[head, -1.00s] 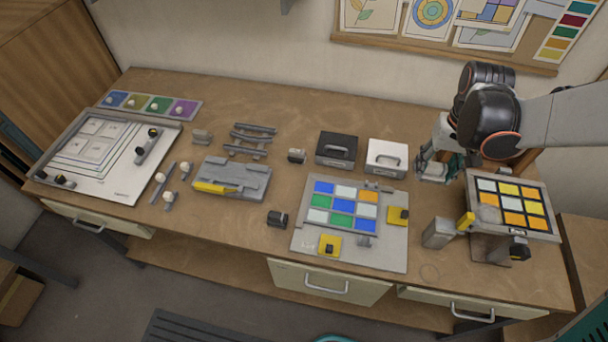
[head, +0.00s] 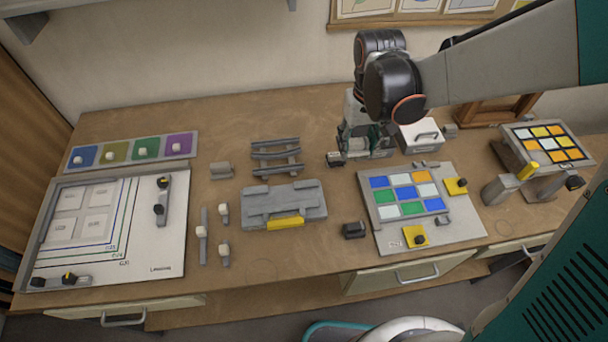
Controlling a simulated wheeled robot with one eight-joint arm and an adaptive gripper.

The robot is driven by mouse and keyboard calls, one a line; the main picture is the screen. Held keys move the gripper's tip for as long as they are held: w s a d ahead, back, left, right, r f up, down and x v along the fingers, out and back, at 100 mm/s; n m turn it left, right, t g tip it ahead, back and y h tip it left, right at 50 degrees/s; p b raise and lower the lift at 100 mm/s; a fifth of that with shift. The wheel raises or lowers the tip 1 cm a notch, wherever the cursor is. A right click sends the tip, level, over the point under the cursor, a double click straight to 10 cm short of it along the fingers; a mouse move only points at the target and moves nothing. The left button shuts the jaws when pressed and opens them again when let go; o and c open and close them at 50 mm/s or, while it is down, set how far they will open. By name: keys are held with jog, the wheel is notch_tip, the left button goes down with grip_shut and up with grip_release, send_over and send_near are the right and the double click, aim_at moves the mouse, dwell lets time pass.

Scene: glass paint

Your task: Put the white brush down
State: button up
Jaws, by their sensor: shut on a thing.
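My gripper (head: 367,146) hangs over the back of the bench, just left of the white handled box in the picture. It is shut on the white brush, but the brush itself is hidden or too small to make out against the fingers. I cannot tell whether the brush touches anything below. A dark grey rack (head: 276,158) with several bars stands left of my gripper, with no brush clearly visible on it. The white box (head: 420,136) stands beside my gripper on the right.
A panel of coloured glass squares (head: 447,219) lies in front of my gripper. A grey fixture (head: 283,203) and a white layout board (head: 150,240) lie to the left. A tilted tile stand (head: 521,150) is at the right. Bare bench shows behind the rack.

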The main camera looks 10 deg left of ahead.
jog(key=f+b, duration=0.4)
jog(key=f, duration=0.2)
jog(key=f+b, duration=0.5)
jog(key=f, duration=0.2)
jog(key=f+b, duration=0.4)
jog(key=f, duration=0.3)
jog(key=shift+s+a, duration=0.2)
jog(key=shift+s, duration=0.1)
jog(key=shift+f+b, duration=0.15)
jog(key=shift+b, duration=0.25)
jog(key=o, duration=1.4)
jog(key=shift+r, duration=0.2)
notch_tip(320, 180, up, 12)
jog(key=p, duration=0.4)
